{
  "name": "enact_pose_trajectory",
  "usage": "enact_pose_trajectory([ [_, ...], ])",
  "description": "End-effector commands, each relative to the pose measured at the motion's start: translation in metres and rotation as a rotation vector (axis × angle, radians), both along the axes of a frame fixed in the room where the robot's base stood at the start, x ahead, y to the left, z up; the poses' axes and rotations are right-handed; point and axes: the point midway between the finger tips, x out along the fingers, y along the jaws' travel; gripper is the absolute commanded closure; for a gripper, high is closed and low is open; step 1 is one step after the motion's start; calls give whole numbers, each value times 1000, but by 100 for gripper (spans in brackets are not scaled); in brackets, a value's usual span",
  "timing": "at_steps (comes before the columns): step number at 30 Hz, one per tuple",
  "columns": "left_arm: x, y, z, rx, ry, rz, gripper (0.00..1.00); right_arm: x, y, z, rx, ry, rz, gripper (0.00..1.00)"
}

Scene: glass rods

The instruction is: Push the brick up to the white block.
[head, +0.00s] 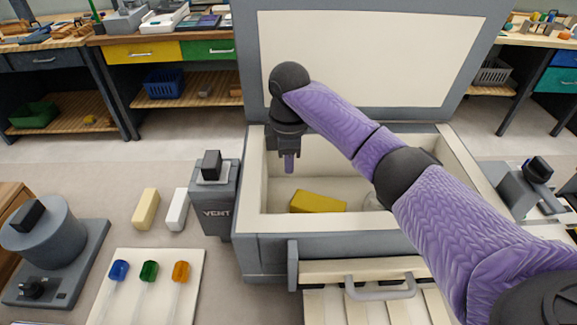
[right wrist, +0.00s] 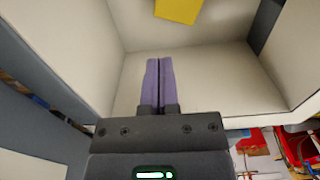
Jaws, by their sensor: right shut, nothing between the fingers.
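A yellow brick (head: 317,202) lies on the pale floor inside the grey open box; it shows partly at the top edge of the right wrist view (right wrist: 180,10). A white block (head: 177,209) lies left of the box, outside it. A pale yellow block (head: 146,209) lies just left of the white block, with a small gap. My right gripper (head: 289,163) points down inside the box, above and behind the yellow brick and apart from it. In the right wrist view its purple fingers (right wrist: 158,62) are together and empty. My left gripper is not in view.
The box (head: 262,222) has high walls and a raised lid (head: 360,60) behind. A grey VENT post (head: 216,205) stands between the white block and the box. A pale board (head: 140,300) with blue, green and orange-tipped rods lies front left, near a grey device (head: 45,235).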

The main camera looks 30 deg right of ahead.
Motion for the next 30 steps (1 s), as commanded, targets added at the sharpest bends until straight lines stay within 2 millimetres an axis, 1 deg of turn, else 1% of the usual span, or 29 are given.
enact_pose_trajectory([
  [1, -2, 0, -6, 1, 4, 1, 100, -1, 0, -14, -1, 5, 0, 100],
  [6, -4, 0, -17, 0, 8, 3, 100, -1, 0, -50, -1, 4, -1, 100],
  [9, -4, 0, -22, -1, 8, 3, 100, -1, 0, -65, -1, 3, 0, 100],
  [12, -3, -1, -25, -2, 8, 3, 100, 0, 0, -75, 0, 1, 0, 100],
  [16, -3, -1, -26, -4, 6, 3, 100, 0, 0, -79, -1, 0, 0, 100],
  [25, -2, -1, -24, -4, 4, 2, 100, -1, -1, -78, -1, 0, -1, 100],
  [26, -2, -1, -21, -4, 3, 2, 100, -2, -3, -77, 0, 1, -2, 100],
  [28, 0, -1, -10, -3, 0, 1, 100, -6, -12, -74, 0, 2, -3, 100],
  [30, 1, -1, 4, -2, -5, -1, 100, -14, -27, -71, 0, 2, -4, 100],
])
